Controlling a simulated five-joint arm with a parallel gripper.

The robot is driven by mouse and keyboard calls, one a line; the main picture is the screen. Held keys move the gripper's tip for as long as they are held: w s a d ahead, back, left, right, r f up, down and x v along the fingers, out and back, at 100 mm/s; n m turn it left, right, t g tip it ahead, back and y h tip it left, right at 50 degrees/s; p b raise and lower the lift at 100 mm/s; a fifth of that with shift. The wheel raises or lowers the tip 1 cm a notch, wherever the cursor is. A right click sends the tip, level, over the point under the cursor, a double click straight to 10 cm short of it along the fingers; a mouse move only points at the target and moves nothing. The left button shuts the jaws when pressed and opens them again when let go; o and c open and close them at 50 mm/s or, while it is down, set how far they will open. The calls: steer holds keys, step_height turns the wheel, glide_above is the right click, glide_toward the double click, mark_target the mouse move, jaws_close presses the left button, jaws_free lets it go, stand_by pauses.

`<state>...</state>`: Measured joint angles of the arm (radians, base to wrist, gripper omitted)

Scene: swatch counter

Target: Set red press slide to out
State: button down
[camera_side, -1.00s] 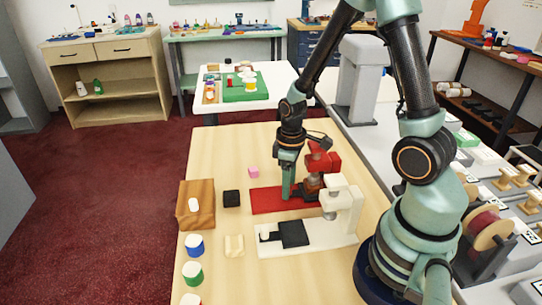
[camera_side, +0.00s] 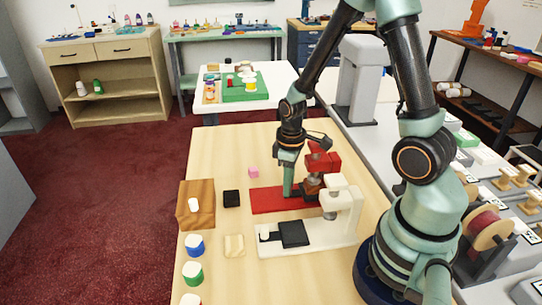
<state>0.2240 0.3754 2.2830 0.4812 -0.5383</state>
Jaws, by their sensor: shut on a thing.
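The red press (camera_side: 322,160) stands on the wooden table with its flat red base (camera_side: 268,200) reaching left. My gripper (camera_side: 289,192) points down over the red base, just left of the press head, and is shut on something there. What it holds is hidden behind the fingers, most likely a part of the red press slide. I cannot make out the slide's position apart from the base.
A white press (camera_side: 345,215) with a dark plate (camera_side: 293,234) stands just in front. A black cube (camera_side: 231,198), a pink cube (camera_side: 253,172), a cream block (camera_side: 234,245) and a wooden block (camera_side: 187,215) lie to the left. The table's far part is clear.

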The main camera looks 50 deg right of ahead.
stand_by(0.9)
steer(key=w+a, duration=0.6)
steer(key=shift+a, duration=0.1)
steer(key=c, duration=0.7)
jaws_free()
steer(key=shift+w, duration=0.1)
steer(key=shift+r, duration=0.1)
step_height(320, 180, up, 12)
steer(key=shift+r, duration=0.1)
steer(key=s+r+m+t, duration=0.1)
steer(key=s+r+t, duration=0.1)
steer(key=s+r, duration=0.1)
steer(key=s+r+m+t, duration=0.1)
steer(key=s+r, duration=0.2)
steer(key=s+a+r+m+t, duration=0.1)
steer(key=s+r+t, duration=0.1)
steer(key=r, duration=0.2)
steer(key=shift+s+r+m+t, duration=0.1)
steer(key=shift+s+m+t, duration=0.2)
steer(key=shift+s, duration=0.1)
